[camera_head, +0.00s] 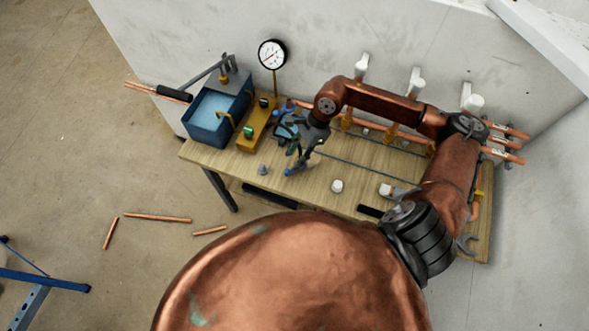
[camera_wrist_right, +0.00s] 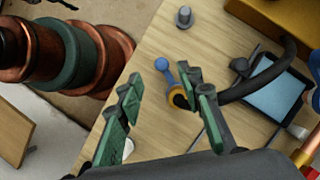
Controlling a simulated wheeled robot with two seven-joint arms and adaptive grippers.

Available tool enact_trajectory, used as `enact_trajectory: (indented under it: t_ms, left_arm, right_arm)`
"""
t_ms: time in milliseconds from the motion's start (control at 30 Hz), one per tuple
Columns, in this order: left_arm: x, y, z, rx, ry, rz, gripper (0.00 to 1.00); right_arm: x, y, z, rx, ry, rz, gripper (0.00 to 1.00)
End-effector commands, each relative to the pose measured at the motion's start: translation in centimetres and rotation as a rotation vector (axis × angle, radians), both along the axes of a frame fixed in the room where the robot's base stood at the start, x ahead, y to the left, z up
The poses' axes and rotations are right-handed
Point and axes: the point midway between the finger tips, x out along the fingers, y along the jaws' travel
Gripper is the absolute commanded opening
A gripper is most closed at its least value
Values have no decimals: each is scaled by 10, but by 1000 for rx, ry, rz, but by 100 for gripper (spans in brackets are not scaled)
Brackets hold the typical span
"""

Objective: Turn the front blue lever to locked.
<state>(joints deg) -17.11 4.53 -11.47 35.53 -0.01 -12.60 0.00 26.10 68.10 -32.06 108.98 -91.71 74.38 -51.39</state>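The front blue lever (camera_head: 291,171) lies near the front edge of the wooden bench in the head view. In the right wrist view the blue lever (camera_wrist_right: 168,76) has a round knob end and a yellow ring at its other end, partly hidden by a finger. My right gripper (camera_head: 297,157) reaches down close to it, its green fingers apart. In the right wrist view my right gripper (camera_wrist_right: 158,82) is open; the lever shows between the fingertips, nearer the right finger. I cannot tell whether it touches. More blue (camera_wrist_right: 315,66) shows at the right edge. My left gripper is not in view.
A blue water tank (camera_head: 207,137), a yellow block (camera_head: 253,136) and a gauge (camera_head: 272,55) stand at the bench's left. A grey peg (camera_wrist_right: 184,17) and a dark-framed panel (camera_wrist_right: 275,92) sit near the lever. Copper pipes run along the back wall. A white cap (camera_head: 337,186) lies front-centre.

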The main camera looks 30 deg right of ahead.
Motion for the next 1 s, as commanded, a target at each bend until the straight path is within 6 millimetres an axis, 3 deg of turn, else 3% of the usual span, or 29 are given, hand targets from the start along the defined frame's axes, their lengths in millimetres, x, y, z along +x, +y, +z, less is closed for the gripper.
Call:
enact_trajectory:
  t_ms: [167,600,1000]
  left_arm:
    - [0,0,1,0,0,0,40]
    - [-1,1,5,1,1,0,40]
    - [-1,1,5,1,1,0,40]
  right_arm:
    - [-1,0,-11,-19,-1,-1,34]
    - [2,23,-66,-15,-2,-3,34]
    - [2,25,-72,-16,-2,-2,31]
